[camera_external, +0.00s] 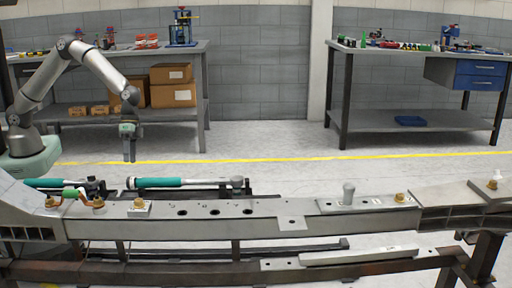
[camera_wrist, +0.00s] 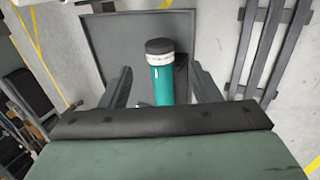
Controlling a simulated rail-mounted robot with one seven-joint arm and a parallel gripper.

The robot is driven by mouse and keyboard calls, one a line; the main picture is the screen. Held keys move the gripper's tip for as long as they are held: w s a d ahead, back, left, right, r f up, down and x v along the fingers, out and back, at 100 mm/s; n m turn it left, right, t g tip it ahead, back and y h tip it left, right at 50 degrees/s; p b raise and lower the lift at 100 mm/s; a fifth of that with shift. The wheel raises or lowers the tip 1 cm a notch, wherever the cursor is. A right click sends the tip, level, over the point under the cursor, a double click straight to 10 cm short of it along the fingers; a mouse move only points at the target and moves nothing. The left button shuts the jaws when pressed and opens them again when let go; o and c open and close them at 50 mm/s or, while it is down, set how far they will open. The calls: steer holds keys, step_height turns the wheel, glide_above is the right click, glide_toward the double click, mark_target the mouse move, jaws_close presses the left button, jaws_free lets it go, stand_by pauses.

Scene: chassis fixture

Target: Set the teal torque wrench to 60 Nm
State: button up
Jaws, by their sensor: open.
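A teal-handled wrench (camera_external: 157,182) lies behind the chassis beam in the external view, its grey head to the right and its dark handle end to the left. My gripper (camera_external: 129,158) is above that handle end, pointing down. In the wrist view, the teal handle (camera_wrist: 163,92), with a white ring and black end cap, shows between the two spread fingers of my gripper (camera_wrist: 162,78). The fingers look apart from the handle. A second teal-handled tool (camera_external: 45,183) lies further left in the external view. The scale reading is too small to tell.
The grey chassis beam (camera_external: 255,207) runs across the front, with brass-coloured fittings and a grey upright peg (camera_external: 348,193). A dark tray or plate (camera_wrist: 105,35) lies under the handle. Workbenches (camera_external: 165,118) stand behind, past the yellow floor line and clear floor.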

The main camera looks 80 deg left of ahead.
mark_target(130, 183)
steer(key=b+x, duration=0.5)
steer(key=x, duration=0.5)
steer(key=shift+w, duration=0.1)
steer(key=c, duration=0.7)
